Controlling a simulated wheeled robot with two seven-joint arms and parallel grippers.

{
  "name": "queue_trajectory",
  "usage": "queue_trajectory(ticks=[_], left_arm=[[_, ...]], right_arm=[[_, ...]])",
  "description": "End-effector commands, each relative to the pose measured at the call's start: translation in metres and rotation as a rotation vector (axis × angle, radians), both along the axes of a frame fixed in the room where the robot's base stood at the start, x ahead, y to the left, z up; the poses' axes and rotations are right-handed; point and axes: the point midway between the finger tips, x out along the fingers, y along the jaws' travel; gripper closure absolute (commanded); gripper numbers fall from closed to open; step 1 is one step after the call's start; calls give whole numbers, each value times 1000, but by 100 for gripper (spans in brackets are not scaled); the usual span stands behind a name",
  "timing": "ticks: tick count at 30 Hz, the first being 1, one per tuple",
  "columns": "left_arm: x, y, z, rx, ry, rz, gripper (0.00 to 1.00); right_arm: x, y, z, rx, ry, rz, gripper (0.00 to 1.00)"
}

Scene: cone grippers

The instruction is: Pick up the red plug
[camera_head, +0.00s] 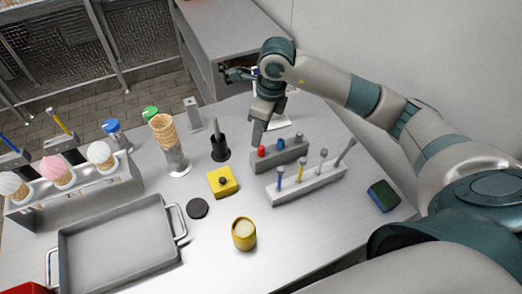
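The red plug (262,151) sits at the left end of a small grey block (283,157) on the table, with its top showing. A blue plug (281,143) sits beside it in the same block. My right gripper (258,133) comes down from above, its fingers just above and behind the red plug. I cannot tell whether they touch it or how far apart they are. My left gripper is not in view.
A lighter rack (306,184) with several upright tools stands in front of the block. A yellow block (222,182), black disc (197,208), yellow cup (244,234) and grey tray (115,250) lie left and front. A green-blue sponge (384,196) lies right.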

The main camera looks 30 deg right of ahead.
Motion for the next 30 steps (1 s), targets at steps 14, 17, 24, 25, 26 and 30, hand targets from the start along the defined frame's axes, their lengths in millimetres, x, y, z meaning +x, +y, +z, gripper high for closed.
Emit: queue_trajectory(ticks=[14,17,24,25,26,30], left_arm=[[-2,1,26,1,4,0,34],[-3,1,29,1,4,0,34],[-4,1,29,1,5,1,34],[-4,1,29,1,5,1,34],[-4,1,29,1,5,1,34],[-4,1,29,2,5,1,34]], right_arm=[[-7,-4,-36,0,5,-2,62],[-5,-3,-46,0,4,-1,62],[-4,-2,-53,0,0,1,62],[-4,-2,-53,0,0,1,62],[-4,-2,-53,0,0,1,62],[-4,-2,-53,0,0,0,62]])
